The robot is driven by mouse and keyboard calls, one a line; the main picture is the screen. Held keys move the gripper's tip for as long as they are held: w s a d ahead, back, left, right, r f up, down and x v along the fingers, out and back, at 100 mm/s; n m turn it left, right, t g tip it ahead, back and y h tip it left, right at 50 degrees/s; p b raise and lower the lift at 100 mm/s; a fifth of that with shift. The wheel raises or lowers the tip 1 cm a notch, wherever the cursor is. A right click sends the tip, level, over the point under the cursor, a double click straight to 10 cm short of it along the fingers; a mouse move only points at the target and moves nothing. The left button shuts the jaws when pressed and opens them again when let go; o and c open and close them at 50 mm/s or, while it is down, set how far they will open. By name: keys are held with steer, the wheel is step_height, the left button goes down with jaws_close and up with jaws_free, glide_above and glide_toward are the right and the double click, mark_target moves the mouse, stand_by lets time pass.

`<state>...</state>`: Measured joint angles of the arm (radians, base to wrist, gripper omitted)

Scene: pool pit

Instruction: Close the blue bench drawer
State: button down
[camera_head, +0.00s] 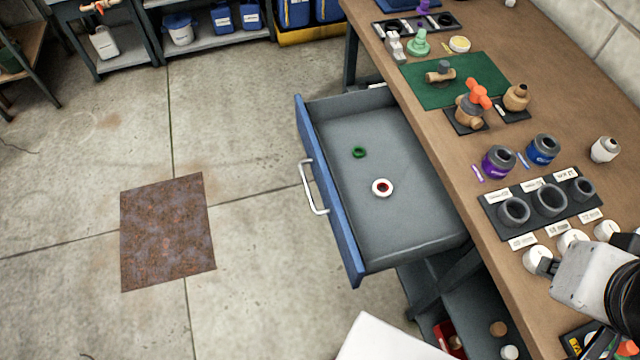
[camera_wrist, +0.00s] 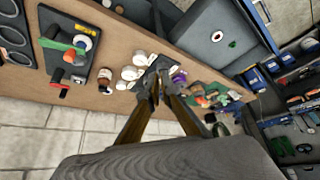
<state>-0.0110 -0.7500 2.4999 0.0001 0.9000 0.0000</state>
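The bench drawer (camera_head: 390,225) stands pulled far out from under the bench's left side in the head view. It has a grey tray, a blue front panel (camera_head: 328,190) and a pale bar handle (camera_head: 312,187). A green ring (camera_head: 359,152) and a white ring with a dark red centre (camera_head: 382,187) lie inside. The drawer's grey tray (camera_wrist: 207,32) also shows at the top of the wrist view. My gripper (camera_wrist: 154,92) has its fingertips together in the wrist view, with nothing seen between them. It appears over the benchtop, apart from the drawer.
The wooden benchtop (camera_head: 545,110) carries valves, jars and a black holder with three cups (camera_head: 548,202). A shelf with red and white items lies below the drawer. The tiled floor left of the drawer is open, with a flat rusty plate (camera_head: 167,232).

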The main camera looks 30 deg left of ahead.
steer(key=w+a+f+n+g, duration=0.1)
steer(key=a+f+n, duration=0.7)
steer(key=a, duration=0.5)
steer(key=w+a+f+n+g+h, duration=0.1)
steer(key=a+f+n, duration=0.7)
steer(key=a, duration=0.6)
steer(key=w+a+f+n+g+h, duration=0.1)
steer(key=a+f+n, duration=0.7)
steer(key=a, duration=0.6)
steer(key=n, duration=0.2)
steer(key=shift+w+n+g, duration=0.25)
steer(key=shift+n+g, duration=0.05)
steer(key=shift+n, duration=0.1)
steer(key=w+d+f, duration=0.4)
steer(key=f, duration=0.5)
steer(key=shift+w+d+f, duration=0.2)
steer(key=shift+w+f, duration=0.05)
steer(key=shift+f, duration=0.1)
